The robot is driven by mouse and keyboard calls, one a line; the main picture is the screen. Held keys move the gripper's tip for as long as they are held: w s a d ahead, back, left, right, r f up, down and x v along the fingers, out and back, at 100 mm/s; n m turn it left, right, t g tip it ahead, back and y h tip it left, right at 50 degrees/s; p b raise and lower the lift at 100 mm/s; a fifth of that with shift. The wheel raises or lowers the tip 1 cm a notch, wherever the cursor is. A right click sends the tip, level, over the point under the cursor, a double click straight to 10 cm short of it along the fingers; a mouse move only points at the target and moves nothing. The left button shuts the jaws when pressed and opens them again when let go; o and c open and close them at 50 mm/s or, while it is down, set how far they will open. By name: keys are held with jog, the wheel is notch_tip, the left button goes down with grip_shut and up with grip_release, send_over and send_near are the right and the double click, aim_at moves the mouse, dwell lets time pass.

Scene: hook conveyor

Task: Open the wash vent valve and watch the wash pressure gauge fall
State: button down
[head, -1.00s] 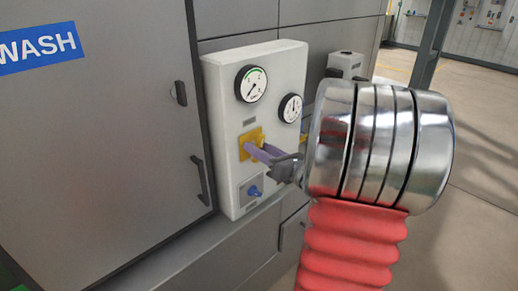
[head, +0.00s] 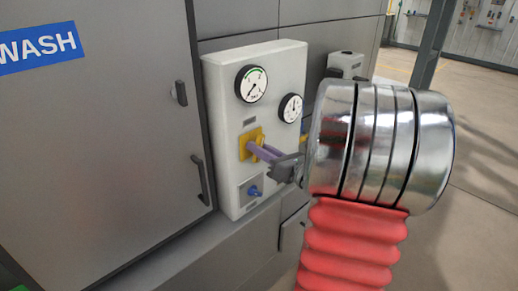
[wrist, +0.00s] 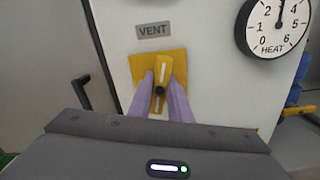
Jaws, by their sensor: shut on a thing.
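The vent valve has a yellow handle (wrist: 161,88) on a yellow square plate (wrist: 140,68), below the VENT label (wrist: 154,31) in the wrist view. The handle stands nearly upright, leaning slightly. My gripper (wrist: 160,92) has its purple fingers on both sides of the handle, shut on it. In the head view, my gripper (head: 257,151) reaches the yellow plate (head: 245,137) from the right; the fingers partly hide the handle. The upper gauge (head: 251,83) on the white panel has a green arc; its needle slants toward the lower left, but the reading is too small to tell.
The white panel (head: 228,180) also bears a smaller gauge (head: 291,108), marked HEAT in the wrist view (wrist: 278,23), and a blue knob (head: 254,191) below the valve. A grey door with a WASH sign (head: 38,49) and dark handle (head: 203,181) stands at left.

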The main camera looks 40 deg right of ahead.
jog(key=shift+n, duration=1.6)
jog(key=c, duration=1.6)
grip_release()
jog(key=shift+c, duration=0.2)
jog(key=s, duration=1.3)
jog(key=shift+s+d, duration=0.15)
jog(key=shift+s, duration=0.25)
